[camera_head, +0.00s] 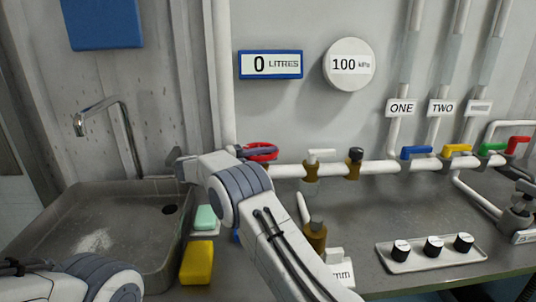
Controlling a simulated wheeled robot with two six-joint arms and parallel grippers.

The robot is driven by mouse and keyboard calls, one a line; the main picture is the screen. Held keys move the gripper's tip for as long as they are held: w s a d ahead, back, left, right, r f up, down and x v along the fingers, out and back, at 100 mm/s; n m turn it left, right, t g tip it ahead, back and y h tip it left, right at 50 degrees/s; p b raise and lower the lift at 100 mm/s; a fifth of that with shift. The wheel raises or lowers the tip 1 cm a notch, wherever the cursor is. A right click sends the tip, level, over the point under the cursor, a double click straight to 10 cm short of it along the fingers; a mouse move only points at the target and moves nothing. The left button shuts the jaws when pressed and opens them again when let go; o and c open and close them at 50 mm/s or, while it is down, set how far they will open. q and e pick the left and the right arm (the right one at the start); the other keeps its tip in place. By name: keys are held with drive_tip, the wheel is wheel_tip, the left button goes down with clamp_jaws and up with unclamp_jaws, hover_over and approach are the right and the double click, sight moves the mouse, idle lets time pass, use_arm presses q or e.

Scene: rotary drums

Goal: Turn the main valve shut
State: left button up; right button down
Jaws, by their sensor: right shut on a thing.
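A sink (60,232) with a tap (100,105) is at left. A yellow sponge (197,263) and green soap (205,217) lie beside it. The wall meter (270,65) reads 0 litres; the round gauge (349,65) reads 100 kPa. Coloured levers (457,149) and a knob panel (431,252) are at right.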

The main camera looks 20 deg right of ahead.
sight(247, 158)
idle(0.4)
drive_tip(key=c, duration=0.8)
unclamp_jaws()
drive_tip(key=shift+d, duration=0.1)
drive_tip(key=shift+o, duration=0.2)
drive_tip(key=a, duration=1)
drive_tip(key=shift+a, duration=0.3)
